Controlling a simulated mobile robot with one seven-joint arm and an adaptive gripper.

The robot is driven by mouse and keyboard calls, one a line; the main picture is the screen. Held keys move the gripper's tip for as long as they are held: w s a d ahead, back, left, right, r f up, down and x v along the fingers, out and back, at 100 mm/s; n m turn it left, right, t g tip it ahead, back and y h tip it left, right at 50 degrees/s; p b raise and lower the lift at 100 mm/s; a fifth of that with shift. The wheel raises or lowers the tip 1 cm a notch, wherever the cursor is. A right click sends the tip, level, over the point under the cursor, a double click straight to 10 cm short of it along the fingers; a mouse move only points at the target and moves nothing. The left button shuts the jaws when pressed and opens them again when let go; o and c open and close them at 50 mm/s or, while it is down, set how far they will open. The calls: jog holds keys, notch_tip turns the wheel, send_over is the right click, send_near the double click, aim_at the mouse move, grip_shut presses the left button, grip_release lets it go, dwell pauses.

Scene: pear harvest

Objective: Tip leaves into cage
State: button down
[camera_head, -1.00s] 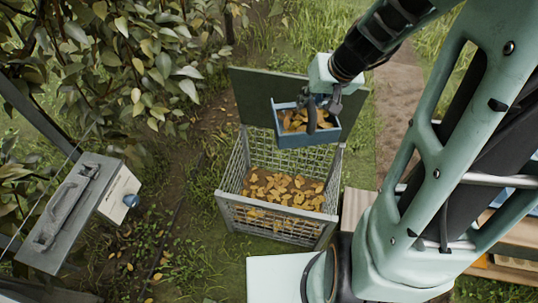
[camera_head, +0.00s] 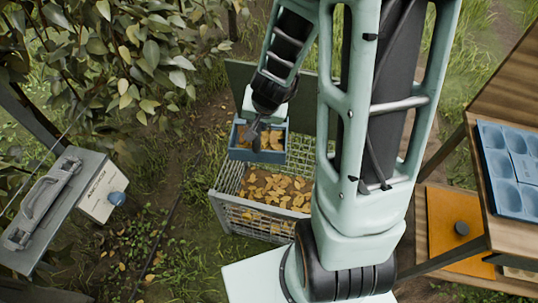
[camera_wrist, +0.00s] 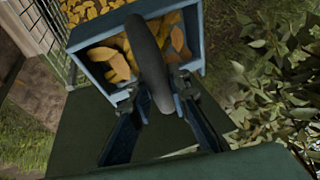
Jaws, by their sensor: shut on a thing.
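A small blue bin (camera_head: 240,153) holds yellow-brown leaves (camera_head: 272,139). My gripper (camera_head: 256,142) is shut on the bin and holds it in the air, roughly upright, above the back left part of the cage. In the wrist view my gripper (camera_wrist: 160,95) closes on the near side of the bin (camera_wrist: 193,40), by a dark curved handle (camera_wrist: 146,50). The wire mesh cage (camera_head: 228,181) stands on the ground with its green lid (camera_head: 240,74) open at the back. Many leaves (camera_head: 270,190) lie inside the cage. My arm hides the cage's right part.
A grey metal box with a handle and blue knob (camera_head: 117,197) stands at the left. Leafy branches (camera_head: 130,45) hang at the upper left. At the right are a wooden table (camera_head: 500,100) with a blue moulded tray (camera_head: 510,160) and an orange panel (camera_head: 448,212).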

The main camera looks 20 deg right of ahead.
jog(key=f+m+b, duration=0.1)
jog(key=f, duration=0.2)
jog(key=s+d+f+m+h+b, duration=0.1)
jog(key=f+m+b, duration=0.1)
jog(key=f, duration=0.2)
jog(key=d+f+m+h+b, duration=0.1)
jog(key=f+b, duration=0.1)
jog(key=f, duration=0.2)
jog(key=shift+s+m, duration=0.4)
jog(key=shift+s+d+f+m+g+b, duration=0.15)
jog(key=shift+d+f+m+g+b, duration=0.2)
jog(key=shift+f+m+b, duration=0.25)
jog(key=w+d+f+g+y+b, duration=0.1)
jog(key=b, duration=0.1)
jog(key=w+d+f+y+b, duration=0.1)
jog(key=d+b, duration=0.1)
jog(key=w+d+f+g+y+b, duration=0.1)
jog(key=d+b, duration=0.1)
jog(key=shift+w+f+g+y, duration=0.25)
jog(key=shift+f+g+y, duration=0.05)
jog(key=shift+f+g, duration=0.1)
jog(key=w+d+f+g+y, duration=0.3)
jog(key=d+y, duration=0.1)
jog(key=d, duration=0.1)
jog(key=shift+w+m+p, duration=0.35)
jog(key=shift+m+p, duration=0.05)
jog(key=shift+a+r, duration=0.15)
dwell(0.8)
